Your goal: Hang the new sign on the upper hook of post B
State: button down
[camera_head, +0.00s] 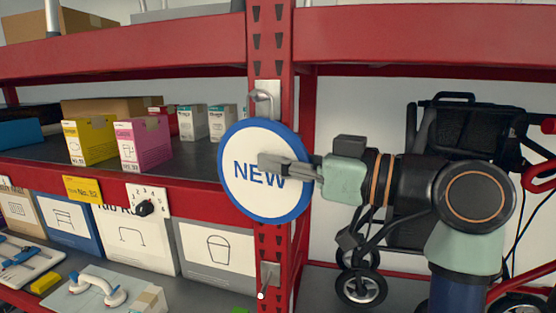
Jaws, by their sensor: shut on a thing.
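The sign (238,196) is a round white disc with a blue rim and the word NEW. It faces me, roughly upright, in front of a red post (270,52). My gripper (268,163) reaches in from the right and is shut on the sign, its fingers lying across the face and covering part of the lettering. A grey metal upper hook (262,97) on a pale plate shows just above the sign's top edge. I cannot tell whether the sign touches it. A lower hook (266,282) with a white tip is below the sign. No letter B is visible on the post.
Left of the post, a red-framed shelf (50,198) holds a yellow box (90,140), a pink box (146,143) and other cartons. Bins with picture labels stand below. On the right, a black wheeled walker (460,125) stands behind my arm, against a pale wall.

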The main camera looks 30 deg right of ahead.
jog(key=c, duration=1.1)
grip_release()
jog(key=shift+c, duration=0.2)
jog(key=v, duration=1.2)
